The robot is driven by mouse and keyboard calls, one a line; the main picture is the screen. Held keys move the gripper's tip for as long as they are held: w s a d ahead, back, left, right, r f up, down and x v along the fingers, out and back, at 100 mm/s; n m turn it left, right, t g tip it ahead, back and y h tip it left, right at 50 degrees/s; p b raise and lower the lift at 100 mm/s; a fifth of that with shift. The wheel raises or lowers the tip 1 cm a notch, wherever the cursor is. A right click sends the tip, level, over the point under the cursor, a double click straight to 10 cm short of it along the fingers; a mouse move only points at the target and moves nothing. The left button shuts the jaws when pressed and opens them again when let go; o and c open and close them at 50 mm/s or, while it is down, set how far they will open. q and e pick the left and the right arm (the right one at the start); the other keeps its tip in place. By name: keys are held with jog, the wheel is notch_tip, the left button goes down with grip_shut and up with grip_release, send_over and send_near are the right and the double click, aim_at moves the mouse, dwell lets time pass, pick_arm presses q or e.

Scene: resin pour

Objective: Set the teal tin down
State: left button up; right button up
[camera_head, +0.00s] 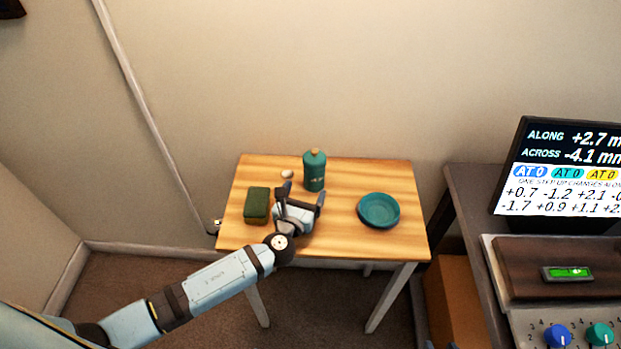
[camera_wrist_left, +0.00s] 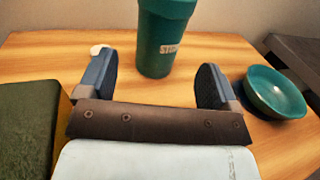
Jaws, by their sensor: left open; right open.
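The teal tin (camera_head: 314,172), with a tan knob on top and a pale label, stands upright on the wooden table (camera_head: 340,240) near its back edge. In the left wrist view the tin (camera_wrist_left: 160,45) is just beyond the fingertips, its base on the wood and its top cut off by the frame. My left gripper (camera_head: 303,190) is open and empty, low over the table in front of the tin, its fingers spread and pointing toward it. What seem to be the fingertips of my right gripper (camera_head: 441,346) just show at the bottom edge, apart from each other.
A dark green box (camera_head: 257,205) lies left of my left gripper. A teal bowl (camera_head: 379,210) is to the right, with clear wood around it. A small white object (camera_head: 287,174) sits left of the tin. A desk with a screen (camera_head: 560,170) and knobs stands right of the table.

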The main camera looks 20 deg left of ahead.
pick_arm(q)
jog(key=s, duration=0.5)
jog(key=shift+s, duration=0.2)
dwell(0.3)
